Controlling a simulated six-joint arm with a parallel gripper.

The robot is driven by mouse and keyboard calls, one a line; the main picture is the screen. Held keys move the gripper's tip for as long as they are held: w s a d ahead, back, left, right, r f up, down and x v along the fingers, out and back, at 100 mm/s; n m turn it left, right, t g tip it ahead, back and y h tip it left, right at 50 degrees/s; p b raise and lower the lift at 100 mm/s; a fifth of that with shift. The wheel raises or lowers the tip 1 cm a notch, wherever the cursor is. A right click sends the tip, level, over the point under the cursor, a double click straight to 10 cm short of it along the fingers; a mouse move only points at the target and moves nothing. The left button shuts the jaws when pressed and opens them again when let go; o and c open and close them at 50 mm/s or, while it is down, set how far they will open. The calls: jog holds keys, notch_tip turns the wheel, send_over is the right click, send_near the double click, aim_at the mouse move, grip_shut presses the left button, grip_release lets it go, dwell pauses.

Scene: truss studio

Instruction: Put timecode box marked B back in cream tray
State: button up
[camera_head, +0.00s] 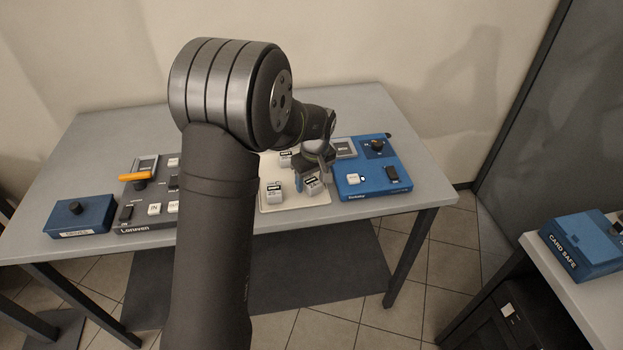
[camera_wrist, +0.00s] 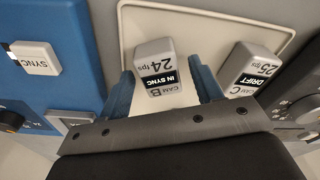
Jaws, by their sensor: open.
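The grey timecode box marked B (camera_wrist: 157,68) reads "24 fps" and "IN SYNC" in the wrist view. It stands over the cream tray (camera_wrist: 200,20), between the blue fingertips of my gripper (camera_wrist: 163,82). The jaws are open, with a finger on each side of the box. In the head view, my gripper (camera_head: 314,168) is low over the right part of the cream tray (camera_head: 292,202), just above box B (camera_head: 312,187). I cannot tell whether its base rests fully on the tray.
A box marked C (camera_wrist: 247,70), reading "DRIFT", is in the tray beside B. Another box (camera_head: 285,159) is farther back. A blue panel (camera_head: 364,172) stands right of the tray, a dark console (camera_head: 138,214) left. A blue box (camera_head: 80,216) is at far left.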

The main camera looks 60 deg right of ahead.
aim_at(310, 180)
notch_tip(310, 180, up, 12)
jog(key=s, duration=0.1)
jog(key=shift+s+a+r, duration=0.15)
jog(key=shift+s+a, duration=0.05)
jog(key=shift+a, duration=0.1)
dwell(0.3)
jog(key=f, duration=0.4)
jog(key=w+f, duration=0.1)
jog(key=f, duration=0.7)
jog(key=shift+w+d, duration=0.2)
jog(key=shift+d, duration=0.05)
notch_tip(310, 180, up, 3)
jog(key=shift+f, duration=0.1)
jog(key=shift+r, duration=0.6)
